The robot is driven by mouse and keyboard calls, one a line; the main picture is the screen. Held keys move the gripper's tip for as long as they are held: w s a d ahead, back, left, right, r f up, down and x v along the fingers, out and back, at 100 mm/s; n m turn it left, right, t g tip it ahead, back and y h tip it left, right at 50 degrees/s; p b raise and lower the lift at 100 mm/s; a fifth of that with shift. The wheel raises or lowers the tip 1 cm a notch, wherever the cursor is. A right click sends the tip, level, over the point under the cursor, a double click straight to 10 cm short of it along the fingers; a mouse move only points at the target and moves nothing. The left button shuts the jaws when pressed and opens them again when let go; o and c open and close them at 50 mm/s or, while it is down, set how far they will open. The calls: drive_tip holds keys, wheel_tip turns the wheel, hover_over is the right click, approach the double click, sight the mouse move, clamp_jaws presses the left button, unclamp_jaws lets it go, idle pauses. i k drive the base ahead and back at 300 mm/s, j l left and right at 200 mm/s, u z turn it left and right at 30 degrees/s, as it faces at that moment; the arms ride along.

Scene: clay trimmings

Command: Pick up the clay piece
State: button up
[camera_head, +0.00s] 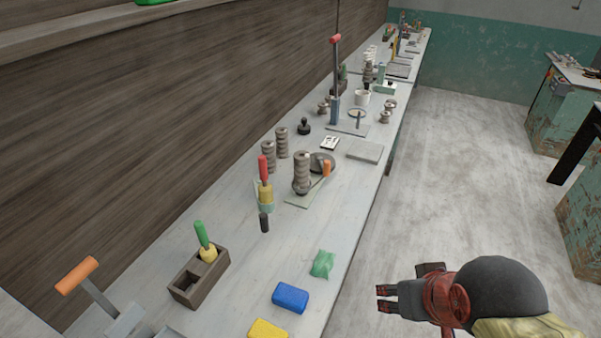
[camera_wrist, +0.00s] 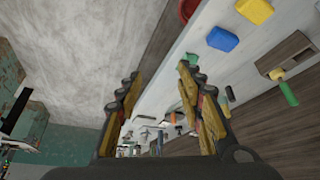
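No thing in view is clearly the clay piece. A crumpled green lump (camera_head: 322,264) lies near the front edge of the long bench; I cannot tell whether it is clay. In the wrist view, a bit of green (camera_wrist: 192,58) shows beside the right finger, largely hidden. Several grey-brown ribbed stacks, one of them a front stack (camera_head: 301,172), stand farther back on the bench. My gripper (camera_head: 384,298) is beyond the bench's front edge, over the floor, to the right of the green lump. In the wrist view my gripper's fingers (camera_wrist: 160,100) are wide apart with nothing between them.
A blue block (camera_head: 290,297) and a yellow block (camera_head: 268,329) lie near the green lump. A brown holder (camera_head: 187,289) with a green-handled tool stands to the left. A dark wall (camera_head: 150,120) lines the bench. The floor (camera_head: 450,180) beside it is open.

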sight(302, 160)
drive_tip(key=i+l+u, duration=0.7)
drive_tip(key=l+u, duration=0.25)
drive_tip(key=l, duration=0.15)
